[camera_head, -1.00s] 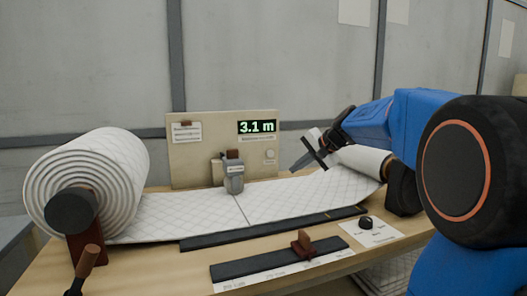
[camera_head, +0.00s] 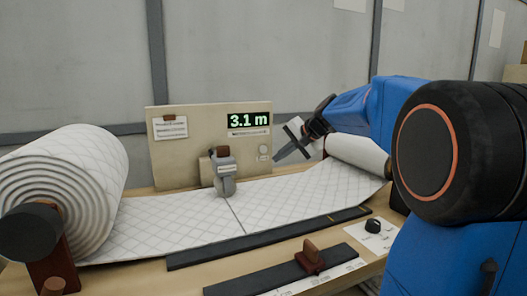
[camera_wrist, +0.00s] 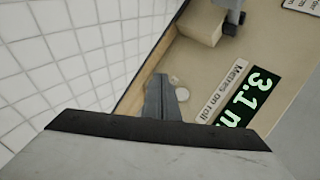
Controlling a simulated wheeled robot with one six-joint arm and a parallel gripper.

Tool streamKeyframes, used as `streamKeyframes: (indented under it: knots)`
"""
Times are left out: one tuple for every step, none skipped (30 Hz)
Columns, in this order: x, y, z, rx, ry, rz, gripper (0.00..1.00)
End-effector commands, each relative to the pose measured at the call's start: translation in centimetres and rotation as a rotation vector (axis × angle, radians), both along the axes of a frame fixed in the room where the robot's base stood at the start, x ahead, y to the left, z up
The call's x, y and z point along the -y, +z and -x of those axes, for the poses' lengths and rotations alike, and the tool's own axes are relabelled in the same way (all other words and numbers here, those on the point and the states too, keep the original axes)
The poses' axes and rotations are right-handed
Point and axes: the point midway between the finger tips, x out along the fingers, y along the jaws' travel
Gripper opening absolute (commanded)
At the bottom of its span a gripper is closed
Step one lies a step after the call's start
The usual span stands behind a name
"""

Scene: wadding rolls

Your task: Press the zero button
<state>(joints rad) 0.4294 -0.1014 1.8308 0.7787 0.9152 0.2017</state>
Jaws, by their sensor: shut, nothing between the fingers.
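A small pale round button (camera_head: 264,150) sits on the beige panel (camera_head: 190,172), below the display (camera_head: 249,121), which reads 3.1 m. In the wrist view the button (camera_wrist: 182,95) shows just right of my fingers. My gripper (camera_head: 277,158) is shut and empty, its tip just right of the button in the head view. My gripper (camera_wrist: 162,78) points toward the panel face in the wrist view. I cannot tell whether it touches the panel.
White quilted wadding (camera_head: 285,197) runs across the table from a large roll (camera_head: 75,185) at left to a smaller roll (camera_head: 355,150) at right. A grey device (camera_head: 224,175) stands left of the button. A black knob (camera_head: 373,225) sits at front right.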

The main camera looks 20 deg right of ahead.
Motion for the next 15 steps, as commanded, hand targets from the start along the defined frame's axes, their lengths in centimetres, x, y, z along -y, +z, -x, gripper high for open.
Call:
streamKeyframes:
  knots:
    - [0.0,-0.1,-0.5,0.000,0.001,-0.001,0.00]
    - [0.0,-0.1,-0.7,0.000,0.001,-0.001,0.00]
    - [0.0,-0.1,-1.1,0.000,0.001,-0.001,0.00]
    - [0.0,-0.1,-1.5,0.000,0.001,-0.001,0.00]
    - [0.0,-0.1,-1.8,0.000,0.001,-0.001,0.00]
    - [0.0,-0.1,-2.3,0.000,0.001,-0.001,0.00]
    - [0.0,-0.1,-2.7,0.000,0.001,-0.001,0.00]
    - [0.0,-0.1,-3.0,-0.001,0.001,-0.002,0.00]
    - [0.0,-0.1,-3.5,-0.001,0.001,-0.001,0.00]
    - [0.0,-0.1,-3.9,-0.001,0.001,-0.001,0.00]
    - [0.0,-0.1,-4.2,-0.001,0.001,-0.001,0.00]
    - [0.0,-0.1,-4.7,-0.002,0.001,-0.001,0.00]
    - [0.0,-0.1,-5.1,-0.001,0.002,0.000,0.00]
    - [0.0,-0.1,-5.4,-0.001,0.002,0.000,0.00]
    - [0.0,-0.1,-5.8,-0.001,0.001,0.001,0.00]
